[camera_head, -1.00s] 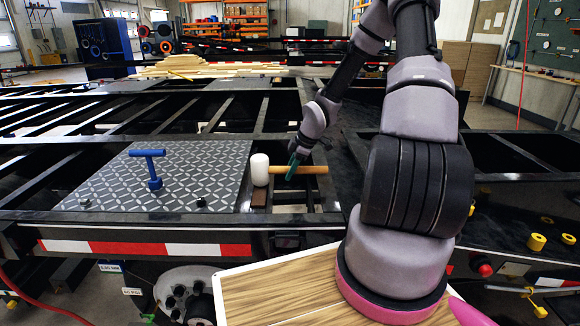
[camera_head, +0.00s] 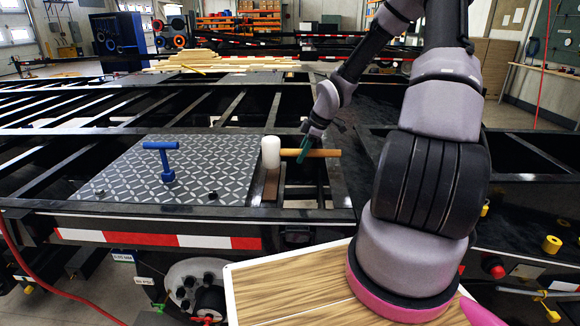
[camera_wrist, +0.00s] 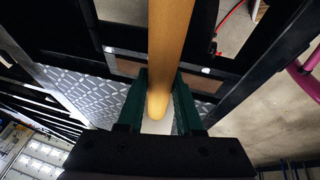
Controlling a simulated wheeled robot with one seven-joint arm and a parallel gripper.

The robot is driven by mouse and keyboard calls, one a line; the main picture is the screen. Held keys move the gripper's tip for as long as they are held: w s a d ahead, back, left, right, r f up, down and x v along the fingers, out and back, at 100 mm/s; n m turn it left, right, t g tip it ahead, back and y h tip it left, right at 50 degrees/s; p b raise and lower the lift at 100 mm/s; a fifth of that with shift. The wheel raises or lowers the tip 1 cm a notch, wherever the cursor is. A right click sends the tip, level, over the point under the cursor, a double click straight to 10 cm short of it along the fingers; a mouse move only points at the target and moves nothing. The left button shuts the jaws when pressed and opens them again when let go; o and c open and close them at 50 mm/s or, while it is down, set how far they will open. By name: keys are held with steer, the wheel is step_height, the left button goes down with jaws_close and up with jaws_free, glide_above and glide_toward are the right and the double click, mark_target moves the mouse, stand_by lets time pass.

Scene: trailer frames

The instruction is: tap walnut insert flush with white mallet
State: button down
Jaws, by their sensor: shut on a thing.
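The mallet has a white cylindrical head (camera_head: 271,152) and a tan wooden handle (camera_head: 322,153). My gripper (camera_head: 304,150) has green fingers shut on the handle, close to the head. The handle lies roughly level and points right. In the wrist view the handle (camera_wrist: 170,45) runs between the fingers of my gripper (camera_wrist: 160,105); the white head is mostly hidden below. A brown strip, apparently the walnut insert (camera_head: 271,187), lies in the black frame below the head, beside the patterned plate. The head appears above and apart from it. Whether the insert is flush I cannot tell.
The patterned metal plate (camera_head: 185,175) lies left of the insert, with a blue T-handle (camera_head: 160,160) standing on it. Open gaps between black trailer beams lie right of the insert. A white-edged wooden board (camera_head: 290,290) is in front.

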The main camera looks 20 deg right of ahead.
steer(key=shift+r, duration=0.3)
steer(key=shift+f, duration=0.4)
stand_by(0.7)
steer(key=shift+r, duration=0.1)
stand_by(0.3)
steer(key=shift+r, duration=0.2)
steer(key=shift+f, duration=0.4)
stand_by(0.9)
steer(key=shift+r, duration=0.1)
stand_by(0.4)
